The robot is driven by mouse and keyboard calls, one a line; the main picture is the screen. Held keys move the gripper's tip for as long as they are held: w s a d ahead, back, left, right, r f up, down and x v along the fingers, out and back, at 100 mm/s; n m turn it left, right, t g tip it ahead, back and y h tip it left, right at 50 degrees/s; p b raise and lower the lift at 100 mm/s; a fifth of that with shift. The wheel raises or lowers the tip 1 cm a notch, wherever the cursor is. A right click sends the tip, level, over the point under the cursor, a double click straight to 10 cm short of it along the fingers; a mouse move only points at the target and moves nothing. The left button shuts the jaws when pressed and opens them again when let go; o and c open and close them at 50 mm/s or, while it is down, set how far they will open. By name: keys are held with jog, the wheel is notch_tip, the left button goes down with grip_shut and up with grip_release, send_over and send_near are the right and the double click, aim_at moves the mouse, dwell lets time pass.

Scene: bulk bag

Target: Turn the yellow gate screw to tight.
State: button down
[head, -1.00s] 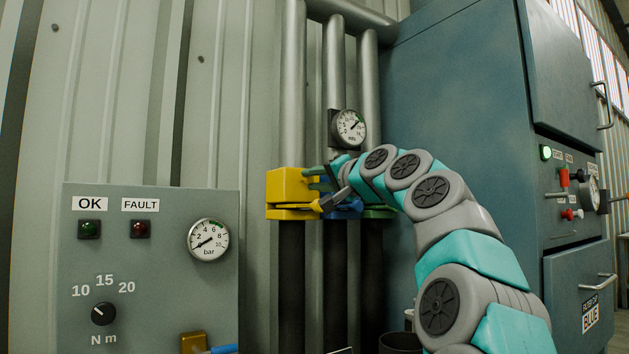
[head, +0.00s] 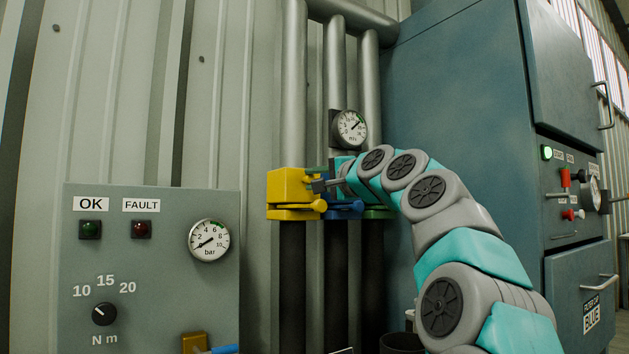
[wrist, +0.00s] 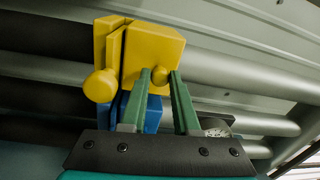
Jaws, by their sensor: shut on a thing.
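The yellow gate block (head: 288,184) is on the left pipe of three. Its small round yellow screw head (wrist: 160,75) shows in the wrist view on the face towards me, between my two green fingertips. My gripper (wrist: 160,82) is shut on this screw. In the head view my gripper (head: 318,181) is at the right side of the yellow block, and the screw is mostly hidden there. A larger yellow knob (wrist: 101,86) stands out from the plate beside the block; it shows as a lever (head: 318,206) in the head view.
A blue gate (head: 347,207) and a green gate (head: 377,212) sit close to the right, partly behind my arm. A round gauge (head: 350,129) is above. The control panel (head: 165,285) stands left; its OK and FAULT lamps look dark. A blue cabinet (head: 460,100) is right.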

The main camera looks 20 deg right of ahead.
jog(key=c, duration=0.7)
grip_release()
jog(key=shift+o, duration=0.2)
jog(key=shift+s, duration=0.1)
jog(key=b+v, duration=0.1)
jog(key=v, duration=0.6)
jog(key=shift+s, duration=0.35)
jog(key=shift+d, duration=0.15)
